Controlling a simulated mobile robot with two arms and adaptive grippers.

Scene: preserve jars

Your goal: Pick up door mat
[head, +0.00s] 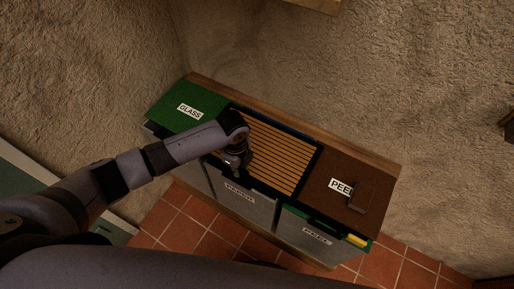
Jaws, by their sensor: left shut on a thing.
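The door mat (275,155) appears as a slatted tan-brown panel with a dark border. It lies on the middle of the bin cabinet, between a green lid and a brown lid. My left arm reaches in from the left. My left gripper (236,163) is at the mat's left front side, pointing down and shut on its dark edge. The wrist covers part of that edge, and the fingertips are small and dark. My right gripper is out of view.
The cabinet has a green lid (187,108) labelled GLASS at left and a brown lid (334,202) at right, bearing a dark brown block (361,197). A yellow item (357,240) sits at the front right corner. Rough walls stand behind; the tiled floor (183,232) is in front.

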